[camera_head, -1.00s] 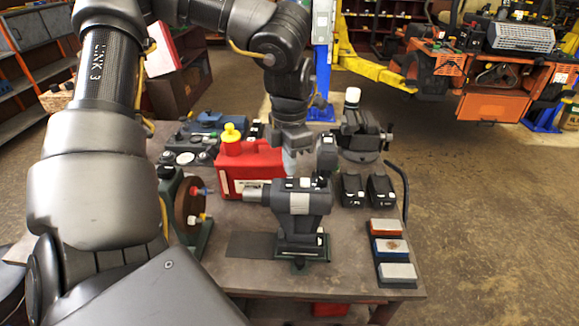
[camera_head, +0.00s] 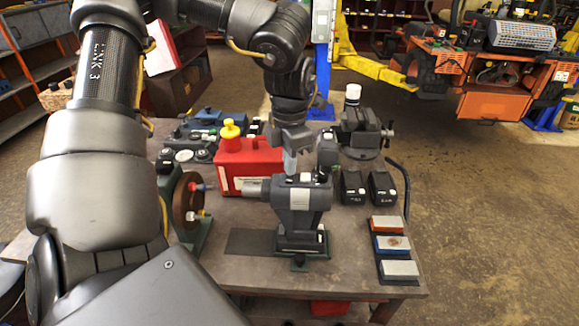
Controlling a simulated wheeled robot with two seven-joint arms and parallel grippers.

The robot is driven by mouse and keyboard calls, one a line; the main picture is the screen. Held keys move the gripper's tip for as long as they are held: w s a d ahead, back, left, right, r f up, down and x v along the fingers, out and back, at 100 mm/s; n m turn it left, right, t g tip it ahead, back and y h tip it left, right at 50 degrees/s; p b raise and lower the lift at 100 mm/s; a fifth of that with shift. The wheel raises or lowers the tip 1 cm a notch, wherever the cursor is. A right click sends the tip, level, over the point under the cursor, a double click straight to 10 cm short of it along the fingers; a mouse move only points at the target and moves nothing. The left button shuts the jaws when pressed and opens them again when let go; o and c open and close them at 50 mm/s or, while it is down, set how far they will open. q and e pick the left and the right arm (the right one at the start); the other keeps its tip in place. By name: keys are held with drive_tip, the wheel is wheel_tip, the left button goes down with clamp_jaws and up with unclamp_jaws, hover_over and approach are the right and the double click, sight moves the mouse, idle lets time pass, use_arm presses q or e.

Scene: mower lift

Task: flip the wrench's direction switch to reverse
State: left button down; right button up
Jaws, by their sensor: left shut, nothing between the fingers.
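The impact wrench (camera_head: 301,197) stands upright on a dark base (camera_head: 302,243) on the workbench, its grey nose pointing left. It has small white marks or parts along its top. The direction switch is too small to make out. My left gripper (camera_head: 290,168) points down from the arm above, just behind and over the top of the wrench. Its fingers are shut and hold nothing. I cannot tell whether the fingertips touch the wrench. My right gripper is not in view.
A red canister (camera_head: 243,162) with a yellow cap stands close behind the wrench. A grinder wheel (camera_head: 187,203) is to the left. Battery packs (camera_head: 353,187) and sharpening stones (camera_head: 390,244) are to the right. A dark vise (camera_head: 361,135) is behind.

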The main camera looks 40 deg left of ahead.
use_arm(q)
drive_tip(key=shift+f, duration=0.25)
drive_tip(key=shift+r, duration=0.15)
drive_tip(key=shift+w+r+p, duration=0.1)
drive_tip(key=shift+r+p, duration=0.3)
drive_tip(key=shift+r, duration=0.4)
drive_tip(key=shift+r+p, duration=1.5)
drive_tip(key=shift+r, duration=1.1)
